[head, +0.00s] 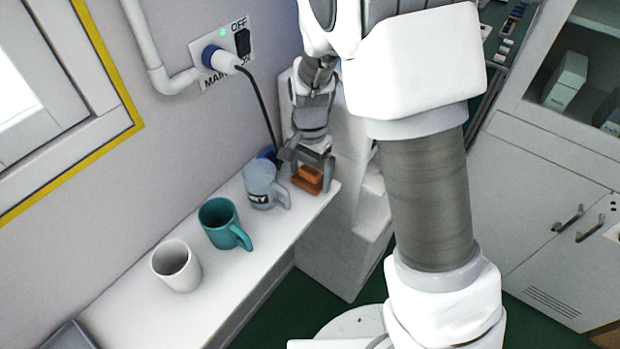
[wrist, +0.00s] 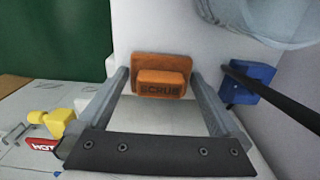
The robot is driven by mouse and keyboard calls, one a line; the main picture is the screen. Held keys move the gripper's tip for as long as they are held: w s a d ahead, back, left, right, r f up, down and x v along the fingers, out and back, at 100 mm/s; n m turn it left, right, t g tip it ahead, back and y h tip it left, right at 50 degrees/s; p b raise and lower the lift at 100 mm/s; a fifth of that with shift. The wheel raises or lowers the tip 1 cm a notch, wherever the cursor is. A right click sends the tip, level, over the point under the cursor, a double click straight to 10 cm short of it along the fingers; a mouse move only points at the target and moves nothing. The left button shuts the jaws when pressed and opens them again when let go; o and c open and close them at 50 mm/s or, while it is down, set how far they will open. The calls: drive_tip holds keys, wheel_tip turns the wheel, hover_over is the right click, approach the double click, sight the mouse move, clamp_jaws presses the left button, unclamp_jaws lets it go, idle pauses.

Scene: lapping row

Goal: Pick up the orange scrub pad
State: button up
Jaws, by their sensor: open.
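The orange scrub pad (head: 308,178) lies at the far right end of the white shelf. In the wrist view the scrub pad (wrist: 161,76) is a flat orange block with a smaller raised block marked SCRUB. My gripper (head: 309,172) is at the pad, with its fingers pointing down. In the wrist view my gripper (wrist: 160,84) is open. I cannot tell whether the left finger touches the pad.
A grey-blue mug (head: 259,184) stands just left of the pad, with a teal mug (head: 217,222) and a white mug (head: 176,267) farther along the shelf (head: 221,276). A blue plug with a black cable (wrist: 249,83) is close right of my gripper.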

sight(310, 170)
drive_tip(key=c, duration=1.1)
wheel_tip(310, 170, up, 10)
drive_tip(key=shift+r+p, duration=0.1)
drive_tip(key=shift+p, duration=0.85)
